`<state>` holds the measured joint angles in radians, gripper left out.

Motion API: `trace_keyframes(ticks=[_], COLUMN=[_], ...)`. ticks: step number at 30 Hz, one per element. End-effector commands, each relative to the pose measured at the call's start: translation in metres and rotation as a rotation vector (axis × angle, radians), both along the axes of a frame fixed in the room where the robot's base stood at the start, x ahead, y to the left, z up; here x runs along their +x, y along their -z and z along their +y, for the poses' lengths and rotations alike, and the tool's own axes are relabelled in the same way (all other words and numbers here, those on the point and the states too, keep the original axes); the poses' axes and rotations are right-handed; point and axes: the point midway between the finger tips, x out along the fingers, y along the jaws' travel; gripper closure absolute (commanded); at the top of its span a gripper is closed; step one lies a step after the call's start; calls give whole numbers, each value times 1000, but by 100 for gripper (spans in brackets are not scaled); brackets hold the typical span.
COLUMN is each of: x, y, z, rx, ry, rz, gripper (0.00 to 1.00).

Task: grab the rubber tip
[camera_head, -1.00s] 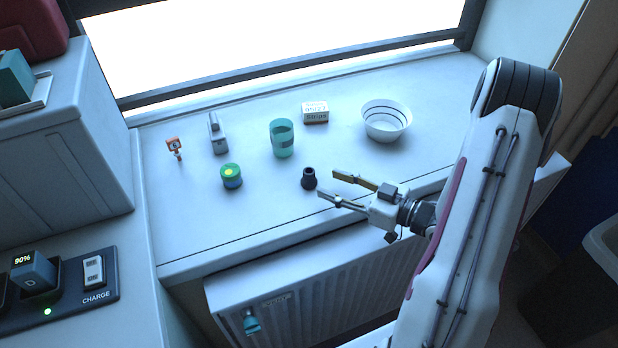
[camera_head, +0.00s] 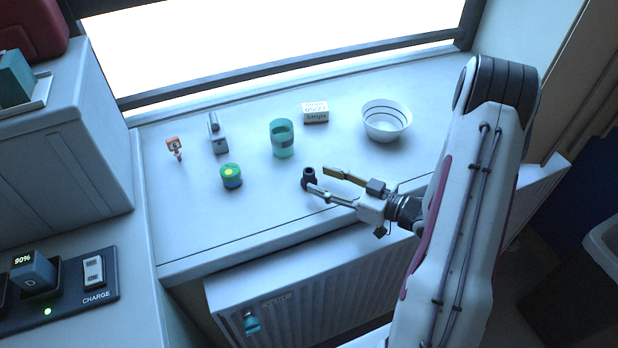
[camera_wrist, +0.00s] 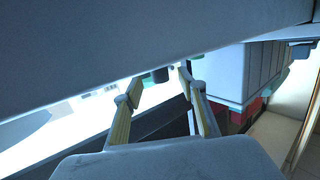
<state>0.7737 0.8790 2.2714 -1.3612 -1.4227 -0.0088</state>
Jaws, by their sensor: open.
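The rubber tip (camera_head: 309,175) is a small black piece with a narrower top, standing on the pale sill near its front edge. My gripper (camera_head: 317,180) is open, reaching in from the right. Its fingertips are very close to the tip; the nearer finger overlaps the tip's lower part in the head view. In the wrist view my gripper (camera_wrist: 160,79) shows both fingers spread, with a small dark piece, probably the rubber tip (camera_wrist: 161,75), between their ends. I cannot tell whether either finger touches it.
A green-lidded pot (camera_head: 231,176), a teal cup (camera_head: 282,138), a strips box (camera_head: 315,113) and a white bowl (camera_head: 386,122) stand further back or left. A grey clip-like device (camera_head: 217,134) and an orange item (camera_head: 175,148) are at left. A radiator (camera_head: 310,280) is below the sill.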

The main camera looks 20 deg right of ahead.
Motion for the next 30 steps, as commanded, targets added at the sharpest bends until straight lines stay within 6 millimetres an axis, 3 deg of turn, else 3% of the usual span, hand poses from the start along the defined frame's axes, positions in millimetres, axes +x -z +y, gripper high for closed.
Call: trace_keyframes(ticks=[18, 30], x=[39, 42], y=[3, 4], z=[26, 28], rx=[-1, 0], ry=[-2, -1], rz=[0, 1], gripper=[59, 59])
